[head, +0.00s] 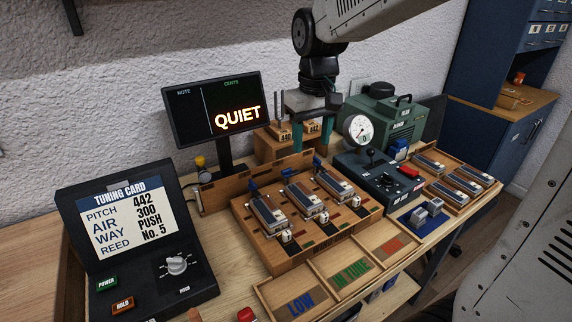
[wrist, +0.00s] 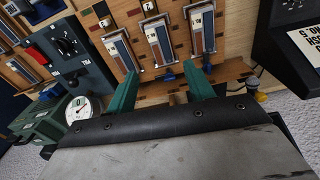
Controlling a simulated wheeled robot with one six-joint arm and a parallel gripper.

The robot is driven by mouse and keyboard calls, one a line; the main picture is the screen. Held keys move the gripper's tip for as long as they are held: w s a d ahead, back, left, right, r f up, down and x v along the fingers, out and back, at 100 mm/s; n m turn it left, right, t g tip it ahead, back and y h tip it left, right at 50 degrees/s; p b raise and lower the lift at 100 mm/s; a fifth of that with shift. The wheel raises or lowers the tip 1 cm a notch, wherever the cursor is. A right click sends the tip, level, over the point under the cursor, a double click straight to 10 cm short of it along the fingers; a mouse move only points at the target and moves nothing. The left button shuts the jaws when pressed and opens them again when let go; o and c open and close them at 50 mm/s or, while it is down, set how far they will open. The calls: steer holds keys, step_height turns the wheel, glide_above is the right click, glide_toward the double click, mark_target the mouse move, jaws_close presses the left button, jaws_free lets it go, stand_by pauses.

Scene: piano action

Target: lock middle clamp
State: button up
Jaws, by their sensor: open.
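A wooden reed rack (head: 335,238) holds three metal reed blocks side by side, each with a blue clamp lever at its back end. The middle block (head: 300,200) has its blue lever (head: 287,172) at the back; whether it is locked I cannot tell. My gripper (head: 312,140) is open and empty, above and behind the rack, with teal fingers pointing down. In the wrist view the middle block (wrist: 160,42) and its blue lever (wrist: 167,76) lie ahead, between the lines of my two fingers (wrist: 165,78).
A monitor reading QUIET (head: 217,109) stands left of my gripper. A dark box with a dial gauge (head: 358,129) and red switch is to the right. A green machine (head: 385,118) is behind it. Labelled trays (head: 347,272) lie in front, a tuning card (head: 127,213) at left.

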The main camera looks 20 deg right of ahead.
glide_above(287, 169)
steer(key=shift+n, duration=0.4)
step_height(287, 169, down, 6)
steer(key=shift+f, duration=0.6)
step_height(287, 169, down, 7)
steer(key=shift+f, duration=0.1)
steer(key=c, duration=1)
